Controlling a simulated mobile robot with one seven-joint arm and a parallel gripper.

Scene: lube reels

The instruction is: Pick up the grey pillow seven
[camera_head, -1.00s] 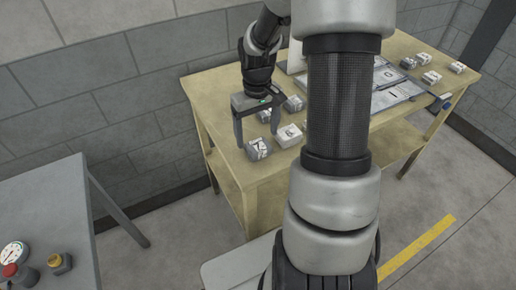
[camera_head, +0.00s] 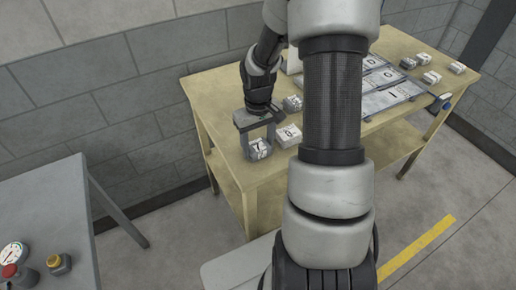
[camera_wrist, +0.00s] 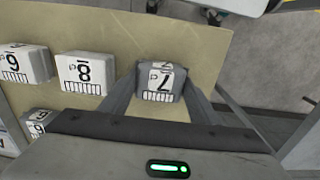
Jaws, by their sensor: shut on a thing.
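The grey pillow seven (camera_wrist: 160,82) is a small grey block with a white label marked 7. In the head view it sits near the table's left front edge (camera_head: 258,150). My gripper (camera_head: 259,146) reaches down over it, with a finger on each side. In the wrist view both fingers of my gripper (camera_wrist: 160,88) close against the pillow's sides. The pillow appears to be still on or very near the table top; I cannot tell a gap under it.
A white pillow marked 8 (camera_wrist: 83,73) lies beside it, and a pillow marked 9 (camera_wrist: 24,64) lies farther left in the wrist view. A grey table (camera_head: 50,200) stands at left.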

